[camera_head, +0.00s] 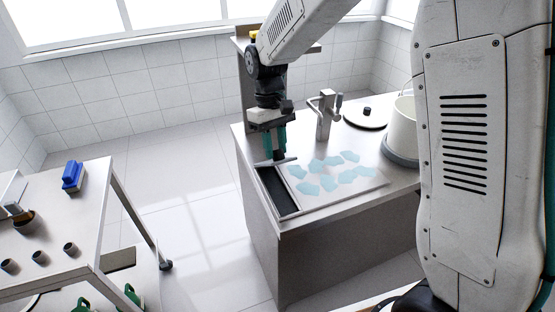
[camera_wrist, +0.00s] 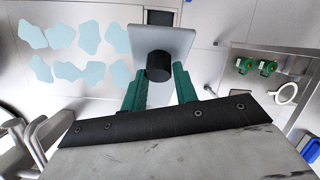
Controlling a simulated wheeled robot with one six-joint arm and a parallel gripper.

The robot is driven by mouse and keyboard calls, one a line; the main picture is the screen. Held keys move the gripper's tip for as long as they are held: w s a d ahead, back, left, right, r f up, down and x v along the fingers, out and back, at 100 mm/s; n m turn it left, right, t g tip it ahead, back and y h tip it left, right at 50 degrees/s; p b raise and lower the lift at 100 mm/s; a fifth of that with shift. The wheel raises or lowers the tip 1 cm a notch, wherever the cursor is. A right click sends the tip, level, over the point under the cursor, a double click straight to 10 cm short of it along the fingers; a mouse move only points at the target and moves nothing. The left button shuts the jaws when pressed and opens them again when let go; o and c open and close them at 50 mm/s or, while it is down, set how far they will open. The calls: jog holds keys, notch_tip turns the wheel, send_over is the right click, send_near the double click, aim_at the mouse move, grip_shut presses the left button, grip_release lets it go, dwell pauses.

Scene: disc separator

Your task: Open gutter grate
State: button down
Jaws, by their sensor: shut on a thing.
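The gutter grate is a small pale metal plate with a black cylindrical knob. In the wrist view the plate (camera_wrist: 178,40) shows just beyond the green fingers, and its knob (camera_wrist: 158,68) is between them. My gripper (camera_wrist: 158,80) is shut on the knob. In the head view my gripper (camera_head: 276,152) points down at the counter's left side, with the thin plate (camera_head: 286,161) at its fingertips. The dark gutter opening (camera_head: 276,190) lies uncovered below and in front of the plate; a bit of it also shows in the wrist view (camera_wrist: 160,17). The plate hides the gutter's far end.
Several pale blue pieces (camera_head: 327,184) lie on the steel counter right of the gutter. A tap (camera_head: 324,118), a round black-knobbed lid (camera_head: 367,113) and a white bucket (camera_head: 402,130) stand behind. A side table (camera_head: 85,190) stands left, across open floor.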

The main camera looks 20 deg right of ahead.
jog(key=shift+w+r, duration=0.25)
jog(key=shift+w, duration=0.3)
jog(key=shift+w+r, duration=0.2)
jog(key=shift+w, duration=0.3)
jog(key=shift+d, duration=0.1)
jog(key=c, duration=1.1)
grip_release()
jog(key=shift+d+f, duration=0.1)
jog(key=shift+d, duration=0.1)
jog(key=shift+a, duration=0.3)
jog(key=v, duration=0.8)
jog(key=shift+s+d, duration=0.1)
